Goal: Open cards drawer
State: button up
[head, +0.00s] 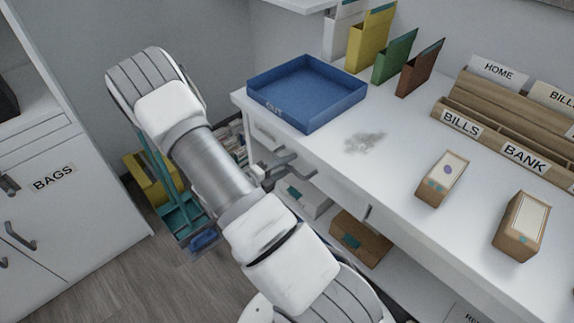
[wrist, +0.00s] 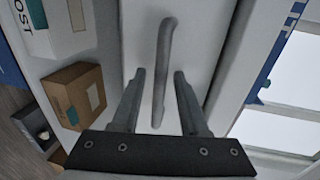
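A white drawer front (wrist: 195,45) under the desk top fills the middle of the wrist view. Its grey bar handle (wrist: 163,60) runs lengthwise between the two fingers of my gripper (wrist: 160,72). The fingers are apart, one on each side of the handle, with a visible gap to both. In the head view my gripper (head: 287,164) is at the desk's front edge, just below the top, and my arm hides part of the drawer area. No cards label is readable. The drawer looks shut.
On the white desk (head: 400,140) stand a blue tray (head: 315,100), small brown boxes (head: 442,180) and a labelled wooden organizer (head: 480,120). A brown box (head: 360,238) sits on the shelf below. A cabinet marked BAGS (head: 55,200) stands at left.

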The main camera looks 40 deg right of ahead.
grip_shut()
dwell(1.2)
